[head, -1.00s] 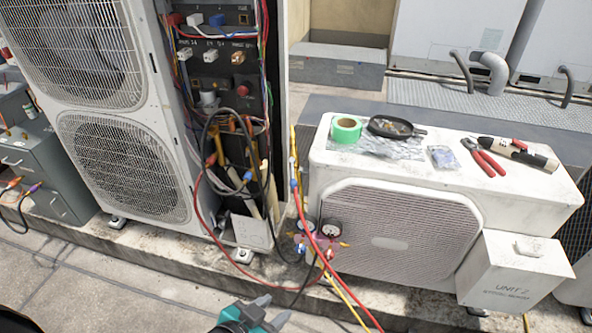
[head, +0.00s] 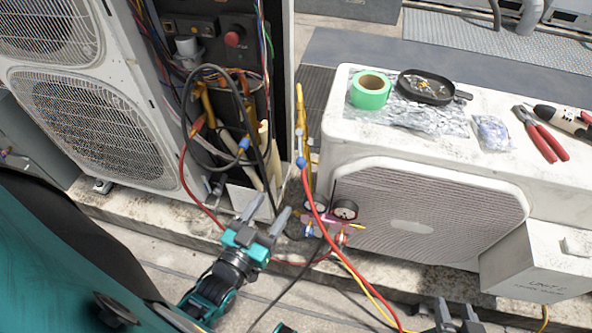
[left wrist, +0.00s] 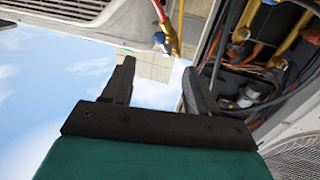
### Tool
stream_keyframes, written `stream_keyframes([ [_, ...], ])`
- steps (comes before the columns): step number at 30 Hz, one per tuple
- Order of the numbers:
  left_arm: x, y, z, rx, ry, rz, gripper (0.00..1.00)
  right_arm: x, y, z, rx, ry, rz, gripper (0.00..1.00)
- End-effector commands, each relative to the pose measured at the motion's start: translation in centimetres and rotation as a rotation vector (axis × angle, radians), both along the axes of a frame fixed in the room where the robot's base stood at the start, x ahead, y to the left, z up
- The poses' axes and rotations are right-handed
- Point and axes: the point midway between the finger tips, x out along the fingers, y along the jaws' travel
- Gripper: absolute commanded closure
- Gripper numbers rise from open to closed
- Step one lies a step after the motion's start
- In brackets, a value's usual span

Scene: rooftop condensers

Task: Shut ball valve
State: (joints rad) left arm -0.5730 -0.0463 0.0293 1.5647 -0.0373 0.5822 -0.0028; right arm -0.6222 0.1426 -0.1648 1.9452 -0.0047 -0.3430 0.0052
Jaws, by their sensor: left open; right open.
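Brass piping with service fittings (head: 205,102) shows inside the open bay of the tall condenser. A blue fitting (head: 301,163) sits where a red hose meets the yellow pipe beside the white unit; another blue fitting (head: 244,143) is in the bay. I cannot tell which part is the ball valve. My left gripper (head: 265,213) is open and empty, below the bay and left of the gauges. In the left wrist view its fingers (left wrist: 158,70) are apart, with a blue fitting (left wrist: 160,38) beyond them. My right gripper (head: 455,306) is open and empty at the bottom edge.
A gauge manifold (head: 345,209) with red, yellow and black hoses hangs before the white unit (head: 480,195). On that unit lie green tape (head: 370,91), a dark pan (head: 426,88) and red pliers (head: 541,135). The hoses cross the space between my grippers.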

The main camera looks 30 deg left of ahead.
Motion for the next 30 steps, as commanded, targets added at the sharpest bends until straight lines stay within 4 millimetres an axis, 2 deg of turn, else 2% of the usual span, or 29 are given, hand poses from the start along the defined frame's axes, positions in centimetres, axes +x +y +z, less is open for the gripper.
stream_keyframes([
  [12,8.2,0.2,0.0,0.0,-0.002,-0.001,0.42,0.0,0.2,-0.5,0.003,0.005,0.002,0.57],
  [16,10.3,0.3,0.0,0.0,0.0,-0.001,0.42,0.0,0.4,-0.5,0.006,0.004,0.005,0.57],
  [22,11.9,0.3,0.0,0.0,0.002,-0.002,0.42,0.1,0.6,-0.2,0.01,-0.003,0.008,0.57],
  [30,12.1,0.3,0.0,0.0,0.002,-0.001,0.42,0.2,0.6,-0.1,0.01,-0.005,0.009,0.57],
])
